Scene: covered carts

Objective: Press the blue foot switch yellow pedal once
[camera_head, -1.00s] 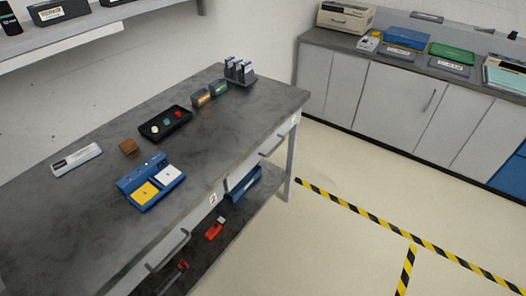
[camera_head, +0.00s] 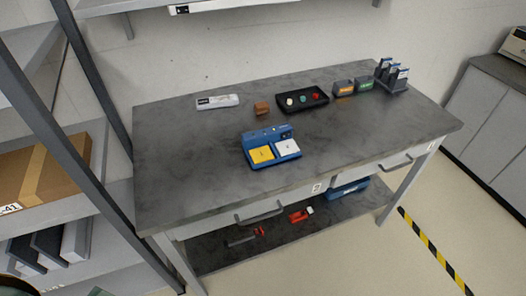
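The blue foot switch (camera_head: 266,137) sits on the dark grey tabletop, near the middle of the table. It has a yellow pedal (camera_head: 261,154) on its left and a white pedal (camera_head: 287,148) on its right, both facing the front edge. Nothing covers the pedals. Neither of my grippers shows in the head view.
On the workbench (camera_head: 190,171) stand a white device (camera_head: 217,102), a brown block (camera_head: 262,108), a black tray (camera_head: 318,107) with coloured buttons, and small boxes (camera_head: 363,84). A shelf rack (camera_head: 58,130) stands close on the left. Floor is free at right.

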